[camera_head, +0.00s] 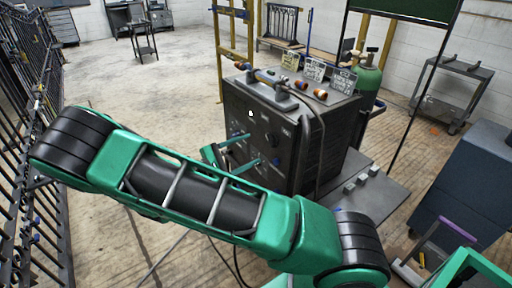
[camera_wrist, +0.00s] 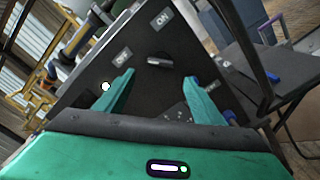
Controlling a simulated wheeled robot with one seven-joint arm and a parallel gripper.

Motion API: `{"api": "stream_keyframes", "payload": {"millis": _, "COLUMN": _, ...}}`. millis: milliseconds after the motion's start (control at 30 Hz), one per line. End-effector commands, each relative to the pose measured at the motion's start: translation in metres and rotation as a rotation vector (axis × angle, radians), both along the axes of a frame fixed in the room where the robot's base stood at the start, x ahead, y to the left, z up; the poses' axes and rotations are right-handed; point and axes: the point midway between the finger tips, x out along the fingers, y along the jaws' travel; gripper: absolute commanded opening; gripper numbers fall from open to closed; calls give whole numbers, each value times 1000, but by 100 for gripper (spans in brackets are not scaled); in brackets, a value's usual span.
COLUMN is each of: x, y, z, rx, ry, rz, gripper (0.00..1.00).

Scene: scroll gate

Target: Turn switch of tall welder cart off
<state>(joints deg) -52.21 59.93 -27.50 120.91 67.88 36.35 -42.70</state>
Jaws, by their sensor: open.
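The tall welder cart (camera_head: 310,128) is a dark box standing at the middle of the head view. Its front panel (camera_wrist: 190,45) fills the middle of the wrist view. A dark switch knob (camera_wrist: 160,61) sits on it, with an ON label (camera_wrist: 162,19) above and an OFF label (camera_wrist: 123,55) to its left. I cannot tell which label the knob points to. My gripper (camera_wrist: 160,76) is open and empty, its two green fingers facing the panel with the knob just beyond and between their tips. In the head view my gripper (camera_head: 253,149) is at the cart's front, apart from the knob.
A white round spot (camera_wrist: 105,87) shows near the OFF label. A green gas cylinder (camera_head: 367,82) stands behind the cart, and a dark low plate (camera_head: 375,196) lies to its right. A blue-grey cabinet (camera_head: 468,185) is at right. Metal gates (camera_head: 28,120) line the left; the floor between is open.

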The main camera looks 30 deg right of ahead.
Motion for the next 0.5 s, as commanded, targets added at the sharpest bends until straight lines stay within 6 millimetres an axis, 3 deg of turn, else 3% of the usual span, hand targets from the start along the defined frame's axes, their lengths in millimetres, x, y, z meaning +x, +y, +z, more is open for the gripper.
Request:
{"api": "stream_keyframes", "payload": {"millis": 200, "x": 0, "y": 31, "z": -1, "rx": 1, "ry": 0, "rz": 2, "gripper": 62}}
{"api": "stream_keyframes", "payload": {"millis": 500, "x": -1, "y": 40, "z": -1, "rx": 1, "ry": 2, "rz": 0, "gripper": 62}}
